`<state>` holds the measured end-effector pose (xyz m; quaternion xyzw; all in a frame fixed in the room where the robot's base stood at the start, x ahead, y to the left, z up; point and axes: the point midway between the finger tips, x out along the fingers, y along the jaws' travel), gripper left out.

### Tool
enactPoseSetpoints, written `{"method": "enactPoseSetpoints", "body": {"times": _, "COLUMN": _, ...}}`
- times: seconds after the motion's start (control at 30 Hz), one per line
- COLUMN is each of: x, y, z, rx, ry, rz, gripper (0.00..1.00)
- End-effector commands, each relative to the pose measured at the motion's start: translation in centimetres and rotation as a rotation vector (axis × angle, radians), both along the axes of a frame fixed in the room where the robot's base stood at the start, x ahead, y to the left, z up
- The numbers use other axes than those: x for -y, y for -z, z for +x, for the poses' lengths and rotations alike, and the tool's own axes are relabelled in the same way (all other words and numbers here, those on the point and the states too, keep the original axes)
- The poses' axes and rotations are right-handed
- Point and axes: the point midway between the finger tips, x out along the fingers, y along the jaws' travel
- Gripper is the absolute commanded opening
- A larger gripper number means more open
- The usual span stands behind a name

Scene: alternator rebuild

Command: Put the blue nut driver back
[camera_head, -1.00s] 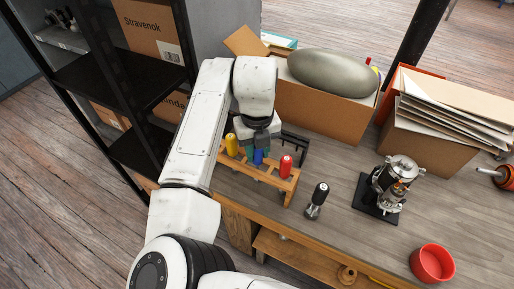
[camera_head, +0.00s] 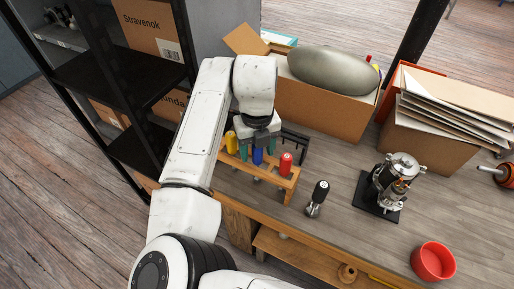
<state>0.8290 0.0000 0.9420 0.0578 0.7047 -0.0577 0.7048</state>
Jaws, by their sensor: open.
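The blue nut driver (camera_head: 257,156) stands upright in the wooden rack (camera_head: 283,183), between the yellow-handled driver (camera_head: 231,142) and the red-handled driver (camera_head: 286,164). My gripper (camera_head: 258,150) is open just above the rack, its fingers on either side of the blue handle. A green part shows at each side of the blue handle, close to the fingers. The top of the blue handle is partly hidden by my gripper. I cannot tell how deep the shaft sits in the rack.
An alternator assembly (camera_head: 391,186) on a black base and a red bowl (camera_head: 432,262) are further right. A cardboard box (camera_head: 322,111) is behind, and a black rack (camera_head: 294,145) stands close behind the wooden one.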

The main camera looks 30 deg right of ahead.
Motion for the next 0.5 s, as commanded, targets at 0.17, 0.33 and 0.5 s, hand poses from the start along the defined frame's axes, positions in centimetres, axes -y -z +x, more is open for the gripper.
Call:
{"method": "enactPoseSetpoints", "body": {"times": 0.17, "x": 0.1, "y": -2.2, "z": 0.1, "rx": 0.003, "ry": 0.003, "rz": 0.000, "gripper": 0.59}}
{"method": "enactPoseSetpoints", "body": {"times": 0.33, "x": 0.0, "y": -5.6, "z": 0.1, "rx": 0.004, "ry": 0.002, "rz": 0.000, "gripper": 0.59}}
{"method": "enactPoseSetpoints", "body": {"times": 0.5, "x": 0.0, "y": -8.5, "z": 0.1, "rx": 0.004, "ry": 0.002, "rz": 0.000, "gripper": 0.59}}
